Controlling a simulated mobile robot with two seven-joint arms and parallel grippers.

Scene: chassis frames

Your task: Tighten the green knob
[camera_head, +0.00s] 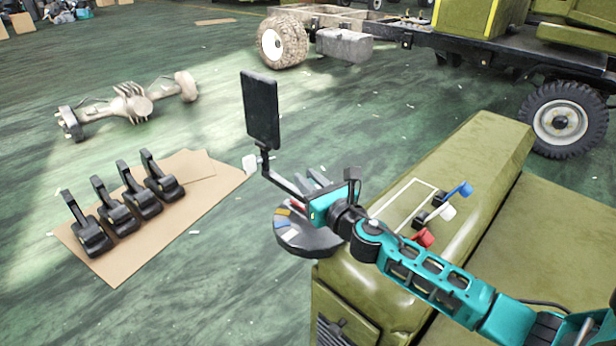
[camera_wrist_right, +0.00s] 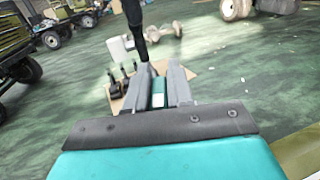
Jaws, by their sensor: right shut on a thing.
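I see no green knob in either view. On the olive hood are a blue knob (camera_head: 464,188), a white knob (camera_head: 447,212) and a red knob (camera_head: 424,237). My right gripper (camera_head: 302,187) is left of the hood, above a dark round tray. It is shut on the stem of a black mirror-like panel (camera_head: 261,110), which stands upright above it. In the right wrist view the dark stem (camera_wrist_right: 136,27) rises from the far end of the fingers (camera_wrist_right: 158,68). My left gripper is not in view.
The dark round tray (camera_head: 297,240) with coloured pieces is partly hidden by my right gripper. Several black pedal-like parts stand on cardboard (camera_head: 205,199) at left. An axle (camera_head: 128,104) lies behind. A truck chassis with a wheel (camera_head: 562,118) stands at the back right.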

